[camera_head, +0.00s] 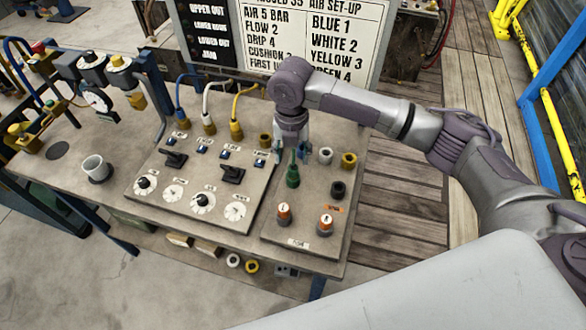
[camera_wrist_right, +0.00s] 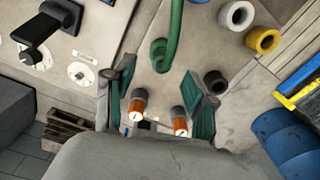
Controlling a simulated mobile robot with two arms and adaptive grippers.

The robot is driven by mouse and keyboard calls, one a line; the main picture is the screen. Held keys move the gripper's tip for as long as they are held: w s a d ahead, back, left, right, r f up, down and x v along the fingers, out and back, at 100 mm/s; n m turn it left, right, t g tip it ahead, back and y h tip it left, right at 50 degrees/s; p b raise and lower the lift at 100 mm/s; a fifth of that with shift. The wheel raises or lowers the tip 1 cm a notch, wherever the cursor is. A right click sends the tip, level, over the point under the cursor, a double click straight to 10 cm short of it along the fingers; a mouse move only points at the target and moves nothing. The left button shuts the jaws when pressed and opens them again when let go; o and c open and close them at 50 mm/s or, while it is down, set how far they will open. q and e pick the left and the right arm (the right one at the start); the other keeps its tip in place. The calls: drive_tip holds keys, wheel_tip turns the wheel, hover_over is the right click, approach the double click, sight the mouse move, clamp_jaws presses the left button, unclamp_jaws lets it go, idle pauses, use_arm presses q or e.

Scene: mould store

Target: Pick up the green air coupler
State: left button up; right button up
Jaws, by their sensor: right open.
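The green air coupler (camera_head: 293,175) stands upright on the right panel of the bench in the head view, just below my right gripper (camera_head: 294,153). In the right wrist view the green coupler (camera_wrist_right: 158,55) shows with its green hose rising to the top edge. My right gripper (camera_wrist_right: 162,95) is open there, its two green-padded fingers apart with nothing held between them. The coupler appears beyond the fingertips, in line with the gap. My left gripper is not in view.
White (camera_head: 325,156) and yellow (camera_head: 349,160) sockets and a dark socket (camera_head: 338,190) sit right of the coupler. Two orange-topped knobs (camera_head: 284,212) (camera_head: 325,223) stand in front. Blue, white and yellow hosed couplers (camera_head: 236,130) are behind left. A settings board (camera_head: 310,40) stands at the back.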

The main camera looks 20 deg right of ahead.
sight(294, 165)
wheel_tip(294, 165, down, 2)
drive_tip(key=shift+s+f+p, duration=0.1)
drive_tip(key=shift+f+p, duration=0.05)
drive_tip(key=shift+p, duration=0.6)
wheel_tip(294, 165, down, 2)
drive_tip(key=shift+s+d+f+p, duration=0.1)
drive_tip(key=shift+d+f+p, duration=0.05)
drive_tip(key=shift+p, duration=0.15)
drive_tip(key=shift+f, duration=0.5)
drive_tip(key=c, duration=0.6)
clamp_jaws()
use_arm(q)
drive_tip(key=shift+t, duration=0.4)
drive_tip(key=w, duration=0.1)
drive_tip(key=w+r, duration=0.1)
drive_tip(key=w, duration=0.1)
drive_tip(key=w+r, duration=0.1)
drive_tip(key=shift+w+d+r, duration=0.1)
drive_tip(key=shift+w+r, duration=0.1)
